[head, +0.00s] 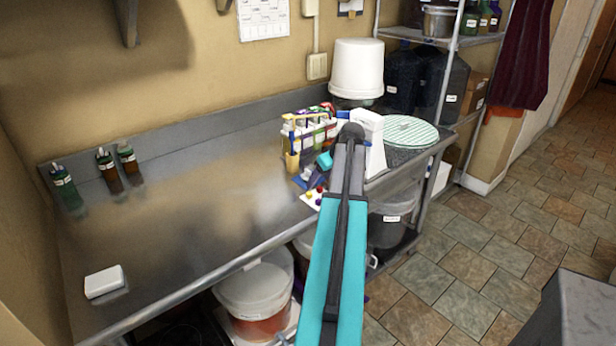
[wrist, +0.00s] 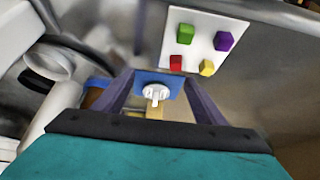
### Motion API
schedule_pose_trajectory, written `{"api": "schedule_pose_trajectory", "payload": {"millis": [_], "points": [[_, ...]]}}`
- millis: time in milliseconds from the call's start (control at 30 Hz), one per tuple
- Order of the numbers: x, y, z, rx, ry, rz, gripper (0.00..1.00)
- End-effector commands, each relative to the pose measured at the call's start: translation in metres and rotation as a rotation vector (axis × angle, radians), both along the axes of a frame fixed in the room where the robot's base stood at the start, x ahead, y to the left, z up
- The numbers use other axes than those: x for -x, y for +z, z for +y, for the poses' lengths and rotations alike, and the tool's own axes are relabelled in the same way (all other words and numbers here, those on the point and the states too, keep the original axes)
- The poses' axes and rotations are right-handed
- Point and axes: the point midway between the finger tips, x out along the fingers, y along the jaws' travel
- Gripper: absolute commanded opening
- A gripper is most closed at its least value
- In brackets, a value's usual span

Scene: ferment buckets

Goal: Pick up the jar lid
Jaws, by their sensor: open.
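I cannot tell for sure which thing is the jar lid. In the wrist view a small white round piece (wrist: 155,92) with slots lies on a flat blue thing (wrist: 162,79), between my spread fingers. My gripper (wrist: 160,98) is open, and nothing is visibly clamped in it. The white round piece cannot be made out there.
The steel counter (head: 200,220) is largely clear at left, with small bottles (head: 106,168) and a white block (head: 104,282). A rack of bottles (head: 310,128), white bucket (head: 357,68), white carton (head: 371,135) and striped disc (head: 408,131) crowd the right end.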

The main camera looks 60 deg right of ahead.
Motion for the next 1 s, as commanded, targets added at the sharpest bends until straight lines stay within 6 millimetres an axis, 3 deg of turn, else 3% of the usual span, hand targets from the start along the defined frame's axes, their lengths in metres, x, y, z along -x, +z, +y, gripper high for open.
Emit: {"api": "schedule_pose_trajectory", "payload": {"millis": [200, 733, 1000], "points": [[-0.019, 0.0, -0.008, 0.0, -0.001, 0.0, 0.65], [-0.025, 0.0, -0.01, 0.0, -0.002, 0.001, 0.65], [-0.051, 0.002, -0.02, 0.001, -0.003, 0.0, 0.65]]}}
